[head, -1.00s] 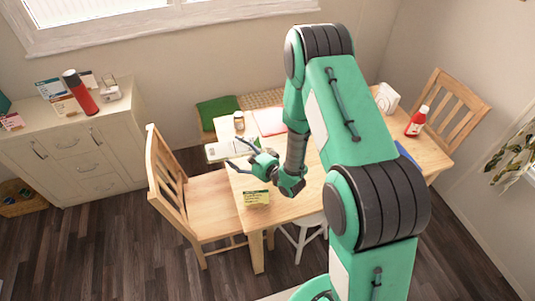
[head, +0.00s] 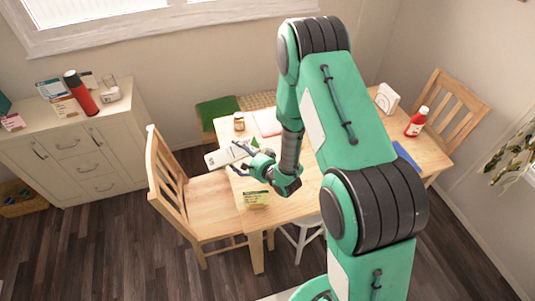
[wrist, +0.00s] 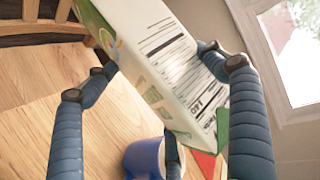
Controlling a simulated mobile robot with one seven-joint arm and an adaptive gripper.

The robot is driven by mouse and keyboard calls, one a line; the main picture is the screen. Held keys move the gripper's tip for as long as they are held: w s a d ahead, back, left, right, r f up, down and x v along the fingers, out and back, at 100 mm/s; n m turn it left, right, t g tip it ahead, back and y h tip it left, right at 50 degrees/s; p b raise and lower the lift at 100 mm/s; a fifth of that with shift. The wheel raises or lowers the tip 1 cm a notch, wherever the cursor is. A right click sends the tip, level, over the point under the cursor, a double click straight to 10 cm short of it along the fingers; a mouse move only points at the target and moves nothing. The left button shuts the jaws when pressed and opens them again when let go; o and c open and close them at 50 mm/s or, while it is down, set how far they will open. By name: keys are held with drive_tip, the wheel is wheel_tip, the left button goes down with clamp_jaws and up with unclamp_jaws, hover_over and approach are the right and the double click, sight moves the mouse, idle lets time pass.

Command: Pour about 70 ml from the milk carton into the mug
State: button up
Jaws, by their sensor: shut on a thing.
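My gripper (wrist: 160,64) is shut on the milk carton (wrist: 165,40), a white box with green parts and dark print. In the head view, my gripper (head: 247,158) holds the carton (head: 222,158) tilted over the left end of the table. The blue mug (wrist: 143,155) shows low in the wrist view, near the carton's lower end and partly behind a finger. I cannot pick out the mug in the head view. No milk stream is visible, and the mug's inside is hidden.
The wooden table (head: 320,207) also holds a small jar (head: 239,121), a red ketchup bottle (head: 416,122), a white object (head: 386,98) and a yellow-green packet (head: 256,198). A chair (head: 172,180) stands close at the left. A cabinet (head: 80,160) is further left.

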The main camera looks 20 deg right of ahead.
drive_tip(key=shift+a+f+n+h, duration=0.25)
drive_tip(key=shift+n+h, duration=0.15)
drive_tip(key=shift+n, duration=0.1)
idle(2.4)
drive_tip(key=shift+d+f+n+h+b, duration=0.55)
drive_tip(key=shift+f+n, duration=0.15)
drive_tip(key=shift+f, duration=0.1)
drive_tip(key=shift+d+r+n+g+h, duration=0.15)
drive_tip(key=shift+d+n+g+h, duration=0.15)
drive_tip(key=shift+d+n+h, duration=0.2)
drive_tip(key=shift+d+n+h+b, duration=0.45)
drive_tip(key=shift+d+n+b, duration=0.05)
drive_tip(key=shift+b, duration=0.2)
drive_tip(key=shift+d+r+n+h, duration=0.3)
drive_tip(key=shift+d+r+n, duration=0.1)
drive_tip(key=shift+n, duration=0.1)
drive_tip(key=shift+r+n+h+b, duration=0.5)
drive_tip(key=shift+n+h+b, duration=0.2)
drive_tip(key=shift+n+h, duration=0.15)
drive_tip(key=shift+r+n+h+b, duration=0.3)
drive_tip(key=shift+n+h, duration=0.45)
drive_tip(key=shift+n, duration=0.2)
drive_tip(key=shift+w+d+r+n+h, duration=0.1)
drive_tip(key=shift+r+n+h, duration=0.4)
drive_tip(key=shift+r, duration=0.15)
drive_tip(key=shift+p, duration=0.3)
